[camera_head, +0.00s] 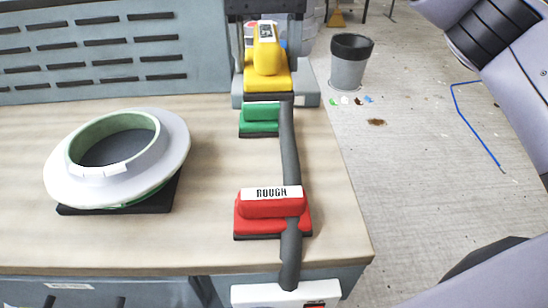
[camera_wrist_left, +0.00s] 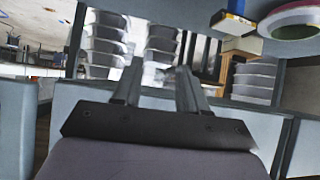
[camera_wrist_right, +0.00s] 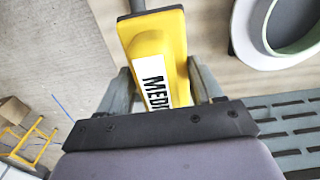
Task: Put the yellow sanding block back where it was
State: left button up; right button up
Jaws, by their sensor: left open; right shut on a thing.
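The yellow sanding block (camera_head: 268,62) has a dark base and is at the far end of the bench in the head view. My right gripper (camera_head: 267,52) is shut on it, with one finger at each side. In the right wrist view the yellow block (camera_wrist_right: 160,50) fills the gap between the fingers, and its white label reads "MEDI", partly hidden. I cannot tell whether its base touches the bench. A green block (camera_head: 262,118) and a red block labelled ROUGH (camera_head: 272,212) stand nearer in the same row. My left gripper (camera_wrist_left: 155,85) is open and empty in the left wrist view.
A grey hose-like strip (camera_head: 289,150) runs along the row of blocks. A white ring-shaped mould with a green inner wall (camera_head: 170,155) sits on a black base at the left. The bench (camera_head: 215,170) is bare between mould and blocks. A grey bin (camera_head: 348,70) stands on the floor.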

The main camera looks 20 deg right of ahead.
notch_tip(320, 180, down, 18)
jog(key=shift+r+b, duration=0.1)
jog(key=shift+b, duration=0.3)
jog(key=shift+f, duration=0.2)
jog(key=o, duration=1)
jog(key=shift+r, duration=0.1)
notch_tip(320, 180, up, 12)
jog(key=shift+a+r, duration=0.1)
jog(key=shift+r, duration=0.05)
